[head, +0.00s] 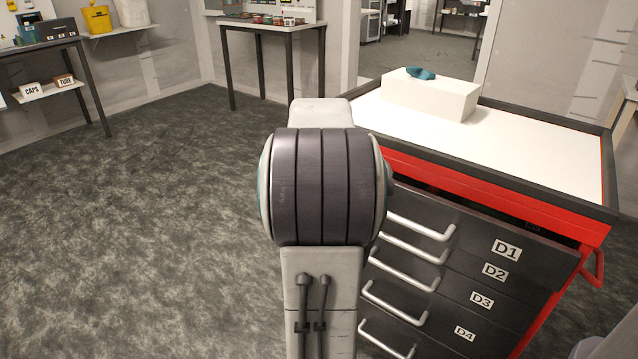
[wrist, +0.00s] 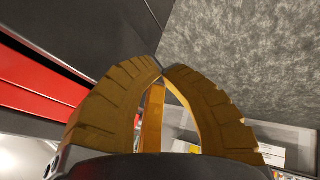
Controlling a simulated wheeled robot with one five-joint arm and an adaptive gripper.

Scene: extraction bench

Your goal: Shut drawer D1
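Drawer D1 (head: 507,249) is the top labelled drawer of the red cabinet, with a dark front and a pale bar handle (head: 422,226). It stands pulled out: a dark gap shows between its front and the red body. How far out is hard to tell. My gripper is hidden in the head view behind my arm. In the wrist view my gripper (wrist: 162,72) has its two ochre fingers meeting at the tips, with nothing seen between them. A dark panel (wrist: 85,35) lies left of the tips and red cabinet parts (wrist: 38,88) lie farther left.
Drawers D2 (head: 495,271), D3 (head: 481,299) and D4 (head: 465,333) lie below D1, with similar handles. On the white cabinet top (head: 545,150) stands a white block (head: 430,97) bearing a teal item (head: 421,73). Carpeted floor (head: 170,210) is clear at left. Side tables stand behind.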

